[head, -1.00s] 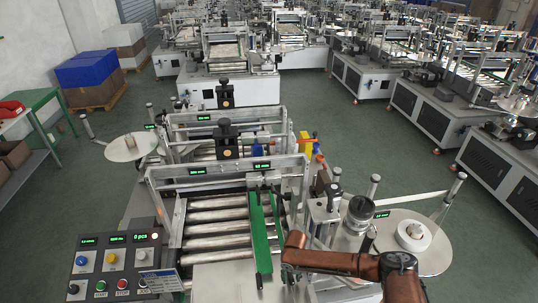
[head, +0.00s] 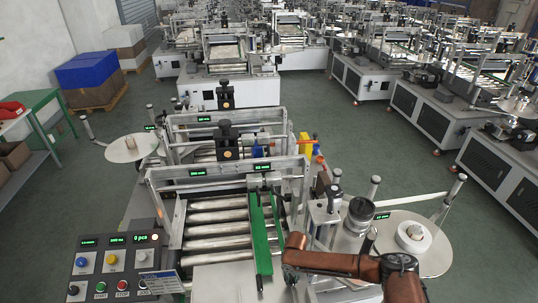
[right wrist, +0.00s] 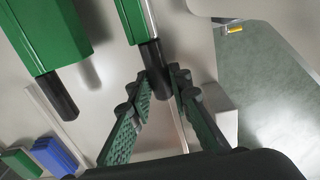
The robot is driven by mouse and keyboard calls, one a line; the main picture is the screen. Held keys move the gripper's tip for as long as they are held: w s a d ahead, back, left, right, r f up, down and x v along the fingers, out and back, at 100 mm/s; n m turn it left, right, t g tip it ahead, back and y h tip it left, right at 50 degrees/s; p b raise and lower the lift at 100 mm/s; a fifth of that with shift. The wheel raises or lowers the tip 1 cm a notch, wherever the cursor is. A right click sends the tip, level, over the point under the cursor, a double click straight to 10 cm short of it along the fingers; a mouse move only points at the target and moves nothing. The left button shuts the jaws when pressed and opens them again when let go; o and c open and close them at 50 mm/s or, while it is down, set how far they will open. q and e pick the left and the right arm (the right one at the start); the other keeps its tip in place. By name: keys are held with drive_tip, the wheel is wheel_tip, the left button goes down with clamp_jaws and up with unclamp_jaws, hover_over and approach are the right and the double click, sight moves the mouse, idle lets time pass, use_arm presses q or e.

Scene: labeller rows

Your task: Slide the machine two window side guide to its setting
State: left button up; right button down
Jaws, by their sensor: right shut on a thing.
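Two long green side guides stand over the machine's rollers, the left guide (head: 259,240) and the right guide (head: 275,222), close together. In the right wrist view the two green guides, left (right wrist: 45,35) and right (right wrist: 130,18), each carry a black rod-like end. My right gripper (right wrist: 165,82) is shut around the black end (right wrist: 153,62) of the right guide. In the head view my brown right arm covers the gripper and this end. My left gripper is out of view.
A metal frame (head: 225,174) with green displays crosses the rollers (head: 215,217). A button panel (head: 118,268) stands at the front left. A label reel (head: 407,258) and posts stand at the right, near my arm. Other machines fill the back.

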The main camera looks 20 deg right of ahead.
drive_tip(key=shift+s+d, duration=0.2)
drive_tip(key=shift+d, duration=0.75)
drive_tip(key=c, duration=1.7)
unclamp_jaws()
drive_tip(key=shift+a, duration=0.1)
wheel_tip(320, 180, up, 12)
drive_tip(key=shift+w+r, duration=0.1)
